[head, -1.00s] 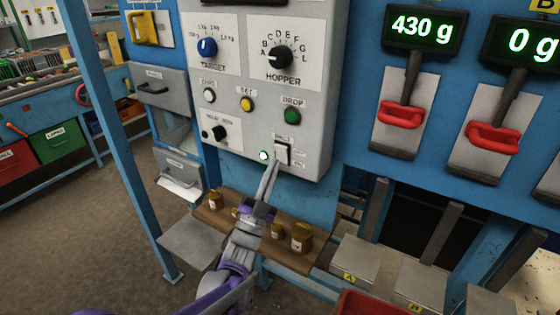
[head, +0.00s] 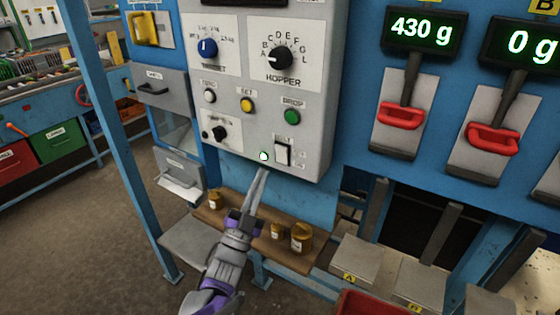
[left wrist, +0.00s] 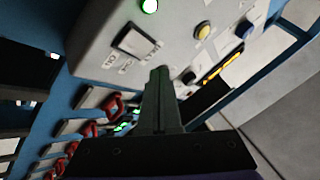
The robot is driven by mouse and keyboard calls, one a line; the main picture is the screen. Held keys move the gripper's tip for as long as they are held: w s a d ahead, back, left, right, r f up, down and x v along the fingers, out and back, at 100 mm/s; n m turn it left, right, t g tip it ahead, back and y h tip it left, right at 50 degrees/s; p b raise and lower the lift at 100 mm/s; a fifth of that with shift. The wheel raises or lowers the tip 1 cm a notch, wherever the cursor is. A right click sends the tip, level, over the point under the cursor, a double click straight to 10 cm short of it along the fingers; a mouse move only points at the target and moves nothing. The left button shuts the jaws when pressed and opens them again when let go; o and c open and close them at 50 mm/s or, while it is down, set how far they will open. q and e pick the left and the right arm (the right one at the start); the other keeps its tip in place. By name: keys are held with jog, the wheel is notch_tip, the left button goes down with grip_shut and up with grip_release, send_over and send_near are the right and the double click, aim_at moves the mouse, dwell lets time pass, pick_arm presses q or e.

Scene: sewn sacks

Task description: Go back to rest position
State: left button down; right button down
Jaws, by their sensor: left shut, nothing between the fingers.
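My left gripper (head: 260,178) is shut and empty. In the head view its fingertips are just below the lower edge of the grey control panel (head: 240,135), left of and below the white rocker switch (head: 283,153). A lit green lamp (head: 263,156) is just above the fingertips. In the left wrist view the shut fingers (left wrist: 160,75) point towards the panel, with the switch (left wrist: 136,42) and the green lamp (left wrist: 149,6) beyond them. My right gripper is not in view.
A brown shelf (head: 290,259) with several small jars (head: 301,237) is below the panel, close to my left arm. Red handles (head: 402,115) hang at the right under displays reading 430 g (head: 422,28) and 0 g. A blue post (head: 105,120) stands at the left.

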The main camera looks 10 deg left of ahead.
pick_arm(q)
jog(key=shift+s+a, duration=0.1)
jog(key=shift+s, duration=0.25)
jog(key=s+a+f+n+g+y+p, duration=0.2)
jog(key=s+a+f+n+g+y, duration=0.2)
jog(key=f+n+g+y, duration=0.35)
jog(key=s+d+f+n+g, duration=0.1)
jog(key=s+f+g, duration=0.5)
jog(key=s, duration=0.4)
jog(key=s+d+f+n+g+p, duration=0.1)
jog(key=s+f+n+g, duration=0.1)
jog(key=s+f+g, duration=0.4)
jog(key=s+f+h, duration=0.1)
jog(key=s, duration=0.4)
jog(key=shift+f, duration=0.4)
